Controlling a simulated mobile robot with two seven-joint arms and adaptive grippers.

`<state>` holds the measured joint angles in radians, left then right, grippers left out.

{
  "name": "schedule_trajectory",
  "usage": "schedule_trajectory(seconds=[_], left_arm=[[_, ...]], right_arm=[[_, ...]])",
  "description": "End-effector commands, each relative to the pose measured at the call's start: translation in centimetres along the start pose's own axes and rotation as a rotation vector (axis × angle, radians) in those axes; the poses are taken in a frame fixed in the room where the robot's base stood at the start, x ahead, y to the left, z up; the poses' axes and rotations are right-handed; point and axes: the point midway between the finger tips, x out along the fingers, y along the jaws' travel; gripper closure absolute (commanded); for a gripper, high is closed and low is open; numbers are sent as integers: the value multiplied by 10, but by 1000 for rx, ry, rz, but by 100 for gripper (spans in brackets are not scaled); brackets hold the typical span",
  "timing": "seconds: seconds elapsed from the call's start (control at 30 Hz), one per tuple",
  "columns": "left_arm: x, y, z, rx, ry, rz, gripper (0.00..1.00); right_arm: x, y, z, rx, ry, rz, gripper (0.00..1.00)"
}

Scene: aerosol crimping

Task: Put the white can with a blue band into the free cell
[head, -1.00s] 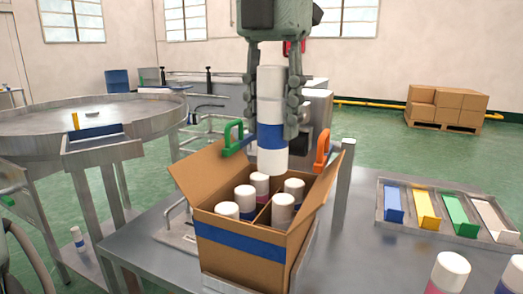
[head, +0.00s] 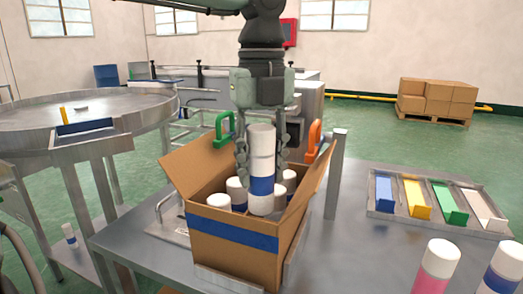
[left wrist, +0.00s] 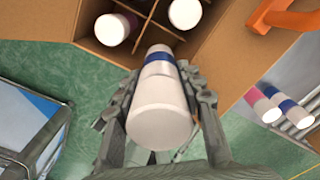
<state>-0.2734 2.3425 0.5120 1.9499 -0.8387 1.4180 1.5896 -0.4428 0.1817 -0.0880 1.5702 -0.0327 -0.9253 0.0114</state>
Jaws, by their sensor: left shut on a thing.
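The white can with a blue band (head: 262,142) is upright in my left gripper (head: 262,168), which is shut on it. Its lower end is at the mouth of the open cardboard box (head: 233,243), in front of the cans inside; how deep it sits is unclear. In the left wrist view the can (left wrist: 160,118) lies between the fingers, its blue band toward the box. Several white-topped cans stand in the box, among them one at the left (head: 218,203). The divider (left wrist: 157,35) shows in the left wrist view; the held can hides part of the cells. My right gripper is not in view.
Box flaps stand open, with a green clamp (head: 225,127) and an orange clamp (head: 315,138) behind. A pink-banded can (head: 436,268) and another blue-banded can (head: 503,268) stand at the front right. A tray of coloured pieces (head: 372,205) lies at the right. A round table (head: 150,110) stands left.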

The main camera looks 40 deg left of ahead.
Motion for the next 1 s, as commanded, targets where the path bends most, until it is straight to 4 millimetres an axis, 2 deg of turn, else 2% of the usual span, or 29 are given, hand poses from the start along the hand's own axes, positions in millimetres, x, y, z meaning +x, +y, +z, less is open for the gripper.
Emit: schedule_trajectory(seconds=[0.3,0.73,1.0], left_arm=[[33,0,0,1,2,1,97],[75,0,-1,0,1,-1,97],[91,0,0,1,0,-1,97]], right_arm=[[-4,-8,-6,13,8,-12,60],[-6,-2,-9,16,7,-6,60],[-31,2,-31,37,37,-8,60]])
